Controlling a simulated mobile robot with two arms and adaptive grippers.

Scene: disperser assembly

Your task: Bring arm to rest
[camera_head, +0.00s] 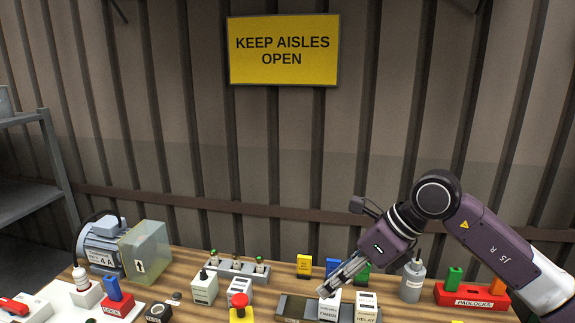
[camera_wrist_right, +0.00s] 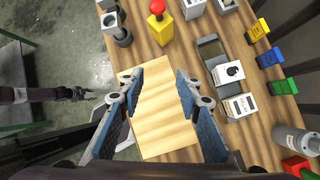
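My right arm comes in from the right in the head view. Its gripper (camera_head: 325,291) hangs over the workbench (camera_head: 195,262), pointing down and to the left, near the timer block (camera_head: 328,311). In the right wrist view the right gripper's fingers (camera_wrist_right: 160,88) are spread apart with nothing between them. A pale wooden board (camera_wrist_right: 163,115) shows below them. My left gripper (camera_wrist_right: 88,95) shows small at the left of the right wrist view, beside the bench and away from its parts; its fingers are too small to read. The left arm is outside the head view.
The bench holds a motor (camera_head: 100,245), a red padlock tray (camera_head: 470,296), a grey cylinder (camera_head: 412,283), a relay block (camera_head: 367,308) and a yellow emergency-stop box (camera_head: 241,313). A shelf (camera_head: 30,165) stands at the left. The corrugated wall (camera_head: 200,130) is behind.

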